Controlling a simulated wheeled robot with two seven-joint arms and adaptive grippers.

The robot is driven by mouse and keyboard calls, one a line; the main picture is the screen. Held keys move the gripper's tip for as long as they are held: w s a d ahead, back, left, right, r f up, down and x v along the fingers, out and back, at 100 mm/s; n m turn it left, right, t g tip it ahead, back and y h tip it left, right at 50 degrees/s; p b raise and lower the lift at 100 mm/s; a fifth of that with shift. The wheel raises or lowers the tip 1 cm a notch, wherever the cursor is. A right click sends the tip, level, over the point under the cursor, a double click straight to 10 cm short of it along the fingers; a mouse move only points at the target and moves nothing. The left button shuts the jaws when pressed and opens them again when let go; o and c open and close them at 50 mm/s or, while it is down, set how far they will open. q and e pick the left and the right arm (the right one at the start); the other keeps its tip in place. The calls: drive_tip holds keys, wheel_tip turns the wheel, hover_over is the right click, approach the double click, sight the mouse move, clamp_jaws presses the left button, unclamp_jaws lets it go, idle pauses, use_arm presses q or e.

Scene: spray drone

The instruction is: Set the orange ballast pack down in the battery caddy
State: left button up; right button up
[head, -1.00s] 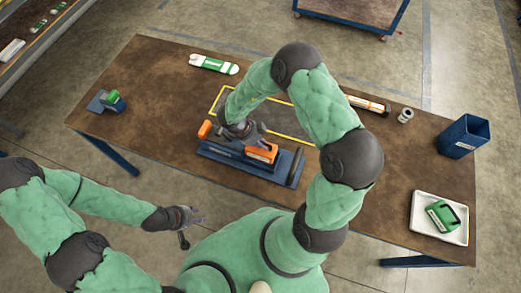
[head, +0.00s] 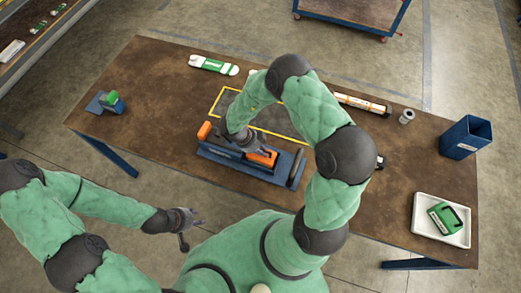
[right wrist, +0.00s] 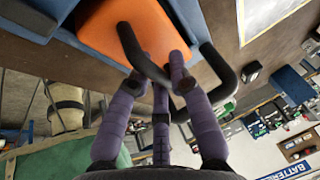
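The orange ballast pack (head: 264,159) sits in the blue battery caddy (head: 226,156) at the table's near edge, as far as the head view shows. Its underside and seating are hidden. In the right wrist view the pack (right wrist: 125,28) has a black loop handle (right wrist: 222,98). My right gripper (head: 255,147) is above the pack, with its purple fingers (right wrist: 165,65) closed around the handle. My left gripper (head: 193,221) is empty, with fingers spread, in front of the table.
A second orange block (head: 204,130) is at the caddy's left end. A yellow-outlined area (head: 270,118) lies behind. A white tray with a green pack (head: 443,217) and a blue bin (head: 465,137) stand at right. The table's left part is clear around a small blue stand (head: 105,103).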

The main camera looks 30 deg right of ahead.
drive_tip(key=shift+o, duration=0.9)
drive_tip(key=p+v, duration=0.2)
drive_tip(key=v, duration=1)
